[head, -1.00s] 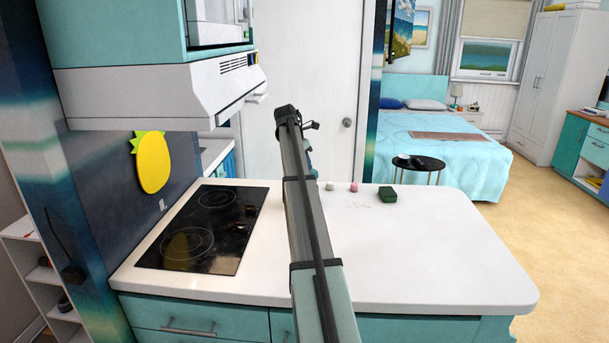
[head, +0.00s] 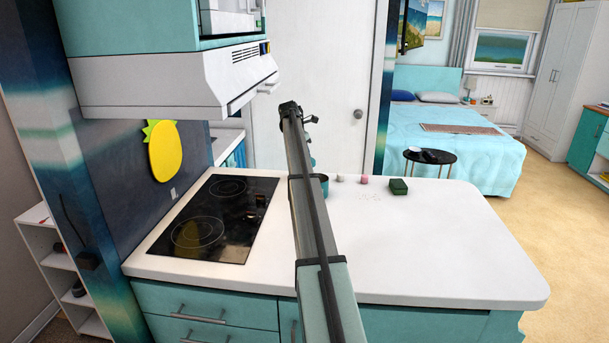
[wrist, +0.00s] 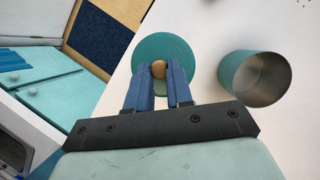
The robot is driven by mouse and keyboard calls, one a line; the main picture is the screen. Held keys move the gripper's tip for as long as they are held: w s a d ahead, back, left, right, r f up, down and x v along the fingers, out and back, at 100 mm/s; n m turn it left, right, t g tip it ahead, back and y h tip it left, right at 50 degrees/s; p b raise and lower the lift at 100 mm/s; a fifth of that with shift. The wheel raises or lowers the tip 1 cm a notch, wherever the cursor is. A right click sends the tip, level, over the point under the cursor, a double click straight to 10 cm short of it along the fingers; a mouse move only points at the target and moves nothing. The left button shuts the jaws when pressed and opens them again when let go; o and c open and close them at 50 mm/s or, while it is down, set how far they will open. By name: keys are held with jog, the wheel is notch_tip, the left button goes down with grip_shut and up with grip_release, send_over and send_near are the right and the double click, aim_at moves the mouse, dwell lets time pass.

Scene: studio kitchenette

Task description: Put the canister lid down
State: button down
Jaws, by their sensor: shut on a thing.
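The canister lid is a round teal disc (wrist: 143,62) with a wooden knob (wrist: 158,69), seen in the wrist view. My gripper (wrist: 158,76) has its blue fingers shut on the knob, with the lid beyond the fingertips. The lid is over the white countertop, left of the canister; I cannot tell whether it touches the surface. The canister (wrist: 235,70) is teal outside with a bare metal inside, open at the top. In the head view, my arm hides most of the canister (head: 324,186), and only a teal edge shows.
A black cooktop (head: 212,217) lies to the left. The counter's right front is clear.

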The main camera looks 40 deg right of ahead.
jog(key=shift+f, duration=4.15)
jog(key=shift+f, duration=0.15)
jog(key=c, duration=1)
grip_release()
jog(key=v, duration=1.2)
jog(key=shift+r, duration=0.25)
jog(key=shift+s, duration=0.1)
